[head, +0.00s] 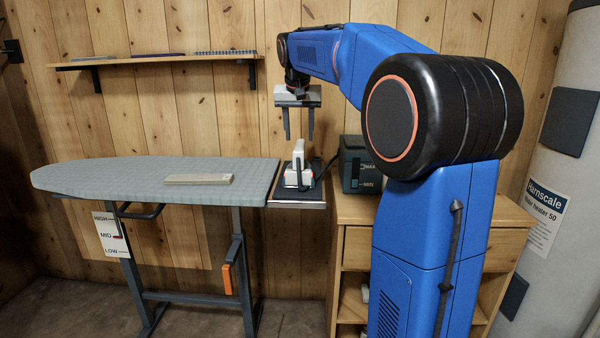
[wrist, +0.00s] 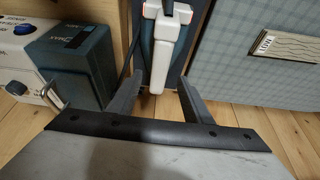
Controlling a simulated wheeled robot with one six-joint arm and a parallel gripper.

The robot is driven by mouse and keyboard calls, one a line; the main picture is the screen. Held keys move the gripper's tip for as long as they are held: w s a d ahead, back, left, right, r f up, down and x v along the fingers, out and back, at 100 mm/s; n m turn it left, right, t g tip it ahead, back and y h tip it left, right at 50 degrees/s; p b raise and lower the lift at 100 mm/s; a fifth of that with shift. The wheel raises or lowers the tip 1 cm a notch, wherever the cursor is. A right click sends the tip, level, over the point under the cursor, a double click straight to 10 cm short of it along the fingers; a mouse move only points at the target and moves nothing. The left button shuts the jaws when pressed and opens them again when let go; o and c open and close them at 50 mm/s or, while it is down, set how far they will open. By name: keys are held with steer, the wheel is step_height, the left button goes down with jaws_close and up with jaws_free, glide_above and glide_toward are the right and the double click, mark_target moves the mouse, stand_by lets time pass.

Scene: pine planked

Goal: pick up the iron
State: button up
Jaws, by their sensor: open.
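The iron (head: 299,168) is white with dark and reddish parts. It rests on the dark rest plate (head: 290,198) at the right end of the ironing board. It also shows in the wrist view (wrist: 163,42), near the top middle, with a dark cord beside it. My gripper (head: 299,138) is open and empty, pointing down above the iron. In the wrist view its two fingers (wrist: 158,88) stand apart, with the iron's white end seen in line with the gap between them. Whether the fingertips touch the iron cannot be told; they look above it.
The ironing board (head: 110,178) extends left, with a flat light bar (head: 198,180) on it. A dark teal box (head: 361,165) stands right of the iron on a wooden cabinet (head: 356,248). A wall shelf (head: 160,59) hangs behind. A white tank (head: 550,150) stands at far right.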

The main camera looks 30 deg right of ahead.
mark_target(300, 143)
steer(key=x, duration=0.5)
steer(key=shift+s, duration=0.1)
steer(key=shift+c, duration=0.6)
jaws_close()
stand_by(0.6)
